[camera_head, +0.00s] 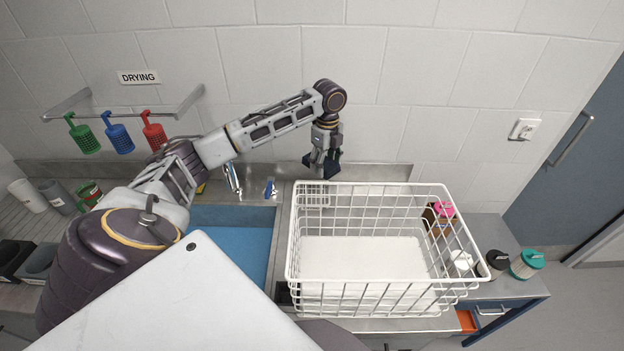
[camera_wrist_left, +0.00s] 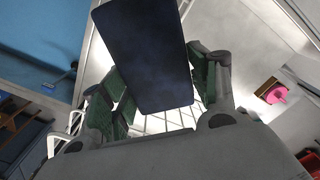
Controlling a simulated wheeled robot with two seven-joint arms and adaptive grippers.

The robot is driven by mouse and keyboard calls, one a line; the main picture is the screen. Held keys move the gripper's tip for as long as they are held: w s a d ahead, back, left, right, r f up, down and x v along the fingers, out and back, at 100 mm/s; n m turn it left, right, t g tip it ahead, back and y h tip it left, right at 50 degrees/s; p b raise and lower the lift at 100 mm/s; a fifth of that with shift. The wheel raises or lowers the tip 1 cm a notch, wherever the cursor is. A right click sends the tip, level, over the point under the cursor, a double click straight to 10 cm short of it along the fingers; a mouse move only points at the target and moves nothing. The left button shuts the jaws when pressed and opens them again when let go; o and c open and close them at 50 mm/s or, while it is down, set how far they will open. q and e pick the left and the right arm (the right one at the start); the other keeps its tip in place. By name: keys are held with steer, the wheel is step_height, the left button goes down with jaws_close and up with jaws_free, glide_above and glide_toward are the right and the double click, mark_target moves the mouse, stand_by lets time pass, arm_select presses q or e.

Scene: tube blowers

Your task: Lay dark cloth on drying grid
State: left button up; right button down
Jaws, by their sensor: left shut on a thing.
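My left gripper (camera_head: 323,160) hangs fingers down near the back wall. It is shut on a dark blue, flat cloth (camera_wrist_left: 143,50). In the left wrist view, the cloth sticks out between the green finger pads and looks flat and stiff. In the head view only a small dark part of it (camera_head: 331,166) shows at the fingertips. White bars (camera_wrist_left: 160,122) also show behind the cloth in the left wrist view. The right gripper is not in view.
A large white wire basket (camera_head: 293,255) stands right of the blue sink (camera_head: 228,240). A pink-topped item (camera_head: 443,210), a black-lidded jar (camera_head: 497,260) and a teal-lidded jar (camera_head: 527,263) stand at right. Colored holders hang from the wall rail (camera_head: 110,114) under the DRYING sign (camera_head: 138,77).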

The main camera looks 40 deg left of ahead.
arm_select(q)
step_height(320, 180, down, 2)
steer(key=shift+s+f, duration=0.1)
steer(key=shift+f, duration=0.05)
steer(key=shift+f+b, duration=1.8)
steer(key=shift+f, duration=0.7)
steer(key=shift+f+p, duration=0.4)
steer(key=shift+f, duration=2.1)
steer(key=shift+f+p, duration=0.35)
steer(key=shift+f, duration=2.15)
steer(key=o, duration=0.9)
steer(key=shift+f, duration=0.1)
steer(key=shift+o, duration=0.2)
